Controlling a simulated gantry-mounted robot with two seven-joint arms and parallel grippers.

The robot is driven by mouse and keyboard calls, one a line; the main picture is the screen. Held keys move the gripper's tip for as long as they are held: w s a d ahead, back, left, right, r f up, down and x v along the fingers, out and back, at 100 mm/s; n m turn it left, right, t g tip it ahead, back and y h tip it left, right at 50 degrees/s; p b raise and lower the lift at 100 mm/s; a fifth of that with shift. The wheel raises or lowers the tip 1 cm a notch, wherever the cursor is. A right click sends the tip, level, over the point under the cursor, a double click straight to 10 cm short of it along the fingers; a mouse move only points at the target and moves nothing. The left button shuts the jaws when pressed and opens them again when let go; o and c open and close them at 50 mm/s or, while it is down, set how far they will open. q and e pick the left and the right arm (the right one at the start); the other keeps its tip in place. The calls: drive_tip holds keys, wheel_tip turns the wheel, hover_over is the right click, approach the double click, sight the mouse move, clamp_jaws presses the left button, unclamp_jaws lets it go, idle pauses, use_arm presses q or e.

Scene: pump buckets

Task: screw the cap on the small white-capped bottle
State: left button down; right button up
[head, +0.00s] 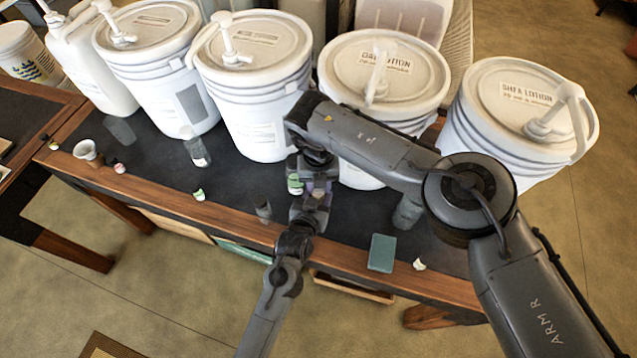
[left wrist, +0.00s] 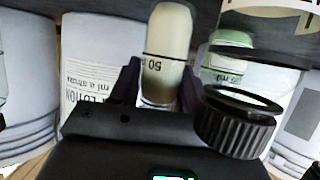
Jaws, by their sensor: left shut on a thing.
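In the left wrist view my left gripper (left wrist: 160,95) is shut on a small bottle (left wrist: 168,45) with a cream, rounded upper part and a "50" mark. It stands roughly upright between the fingers. In the head view my left gripper (head: 312,197) is above the table's front half, and the bottle in it is hard to make out. My right gripper (head: 303,166) is close to it, on its bucket side; its fingers are too small and dark to read. A small white cap-like piece (head: 419,265) lies near the table's front edge, right of a teal block.
Several large white pump buckets (head: 262,130) line the back of the dark table (head: 235,195). Small bottles stand around: one at left (head: 197,152), one in front (head: 263,210), one at right (head: 408,213). A cup (head: 88,152), small capped pieces (head: 198,194) and the teal block (head: 382,252) also lie there.

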drive_tip(key=shift+c, duration=1.1)
drive_tip(key=o, duration=1.1)
drive_tip(key=shift+r, duration=2.25)
